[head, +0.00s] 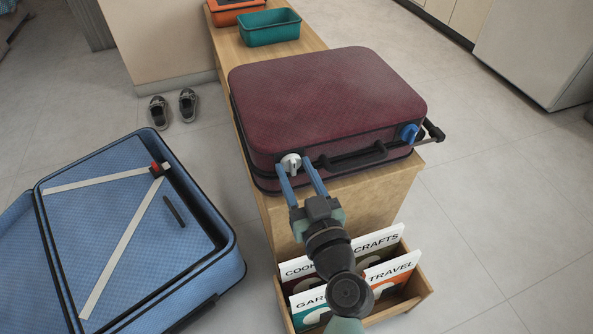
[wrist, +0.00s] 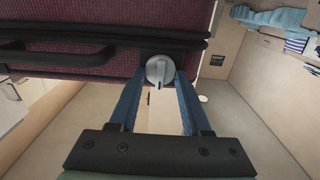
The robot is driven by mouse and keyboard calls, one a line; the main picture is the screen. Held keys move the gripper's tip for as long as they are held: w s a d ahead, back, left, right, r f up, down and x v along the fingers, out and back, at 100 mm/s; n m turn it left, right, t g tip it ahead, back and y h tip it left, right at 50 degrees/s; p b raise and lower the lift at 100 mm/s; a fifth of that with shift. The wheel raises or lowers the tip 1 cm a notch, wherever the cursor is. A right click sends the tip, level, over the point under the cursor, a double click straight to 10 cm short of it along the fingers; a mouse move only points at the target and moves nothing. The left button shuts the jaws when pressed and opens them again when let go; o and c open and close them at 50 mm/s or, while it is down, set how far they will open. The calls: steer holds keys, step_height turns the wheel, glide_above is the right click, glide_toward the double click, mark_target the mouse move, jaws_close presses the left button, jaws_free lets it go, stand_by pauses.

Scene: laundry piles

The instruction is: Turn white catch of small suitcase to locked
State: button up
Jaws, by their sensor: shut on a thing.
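The small maroon suitcase (head: 325,105) lies closed and flat on a wooden bench. Its white catch (head: 291,162) is on the front side, left of the black carry handle (head: 352,158); a blue catch (head: 409,133) is on the right. My gripper (head: 295,169) reaches the catch from the front, with its blue fingers on either side. In the wrist view, my gripper (wrist: 158,78) is shut on the white catch (wrist: 158,68), whose grip ridge runs roughly vertically. The suitcase (wrist: 90,48) fills the upper left there.
A larger blue suitcase (head: 232,262) lies open on the floor at left. A wooden box (head: 412,295) of record-like cards stands in front of the bench (head: 385,200). A teal bin (head: 270,27) sits behind the suitcase. Shoes (head: 158,112) are on the floor.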

jaws_close()
steer(key=shift+m, duration=0.3)
steer(key=m, duration=0.3)
steer(key=shift+m, duration=0.3)
steer(key=m, duration=0.3)
steer(key=shift+d+m, duration=0.1)
steer(key=shift+m, duration=0.3)
steer(key=m+p, duration=0.1)
steer(key=m, duration=0.4)
steer(key=shift+f+p, duration=0.1)
steer(key=shift+p, duration=0.25)
steer(key=shift+d+f+m+p, duration=0.15)
steer(key=shift+m+p, duration=0.55)
steer(key=shift+m, duration=1.7)
